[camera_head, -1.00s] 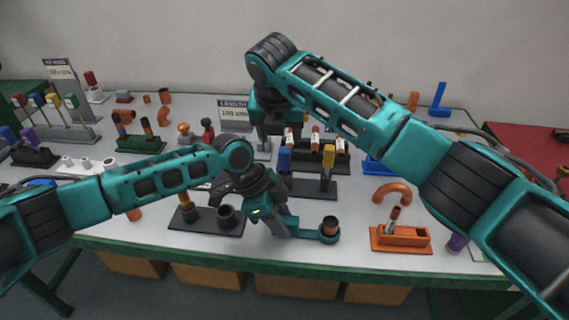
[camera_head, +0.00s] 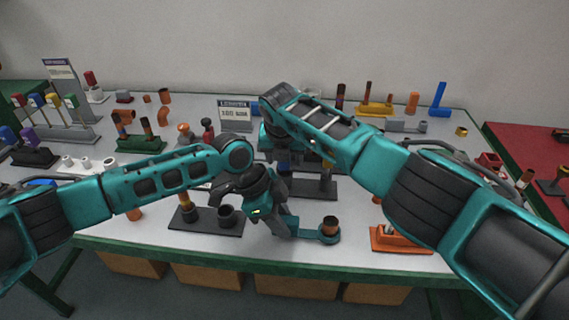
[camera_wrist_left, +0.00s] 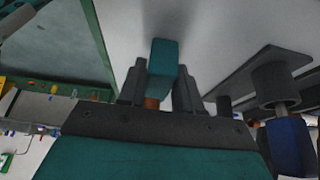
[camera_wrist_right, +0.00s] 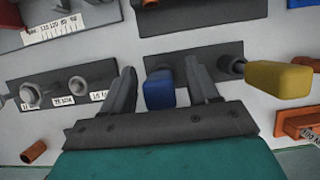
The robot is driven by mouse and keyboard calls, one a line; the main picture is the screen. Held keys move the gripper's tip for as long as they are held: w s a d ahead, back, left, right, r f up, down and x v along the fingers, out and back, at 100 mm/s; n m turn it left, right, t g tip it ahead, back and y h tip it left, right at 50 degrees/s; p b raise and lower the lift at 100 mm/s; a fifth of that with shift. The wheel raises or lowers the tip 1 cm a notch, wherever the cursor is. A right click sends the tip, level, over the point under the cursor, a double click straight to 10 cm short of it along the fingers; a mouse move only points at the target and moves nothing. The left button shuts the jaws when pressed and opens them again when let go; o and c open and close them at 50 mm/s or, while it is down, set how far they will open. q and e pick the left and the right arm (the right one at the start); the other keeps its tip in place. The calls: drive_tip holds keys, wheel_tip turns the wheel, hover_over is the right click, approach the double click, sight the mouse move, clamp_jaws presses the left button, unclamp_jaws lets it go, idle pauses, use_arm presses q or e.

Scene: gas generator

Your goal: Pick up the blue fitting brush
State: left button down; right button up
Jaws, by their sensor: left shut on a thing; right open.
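The blue fitting brush (camera_wrist_right: 160,90) stands handle-up in a dark holder (camera_wrist_right: 196,66), between the open fingers of my right gripper (camera_wrist_right: 164,80). I cannot tell whether the fingers touch it. In the head view my right wrist mostly hides it. A blue handle also shows at the right of the left wrist view (camera_wrist_left: 290,146). A brush with a yellow handle (camera_wrist_right: 278,78) stands beside it. My left gripper (camera_head: 285,226) is shut on a teal tool (camera_head: 305,234) near the front table edge. The tool's ring end is around a copper fitting (camera_head: 331,224).
A black holder (camera_head: 205,222) stands left of my left gripper. An orange block (camera_head: 400,241) sits at the front right. A sign (camera_head: 235,112) and several brushes and pipe pieces stand further back. My two arms are close together mid-table.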

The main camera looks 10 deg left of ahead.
drive_tip(key=shift+f, duration=0.1)
drive_tip(key=c, duration=0.9)
wheel_tip(320, 180, up, 10)
drive_tip(key=shift+r, duration=0.1)
drive_tip(key=shift+s+d+r+m+h, duration=0.2)
drive_tip(key=shift+s+d+m+h, duration=0.1)
drive_tip(key=shift+m, duration=0.3)
drive_tip(key=s+d+r+m+g+h, duration=0.1)
drive_tip(key=s+d+m+g+h, duration=0.2)
drive_tip(key=s+d+m, duration=0.8)
drive_tip(key=s+m+g, duration=0.1)
drive_tip(key=s+m, duration=0.1)
drive_tip(key=m, duration=0.3)
drive_tip(key=shift+s+m+h, duration=0.25)
drive_tip(key=shift+m+h, duration=0.15)
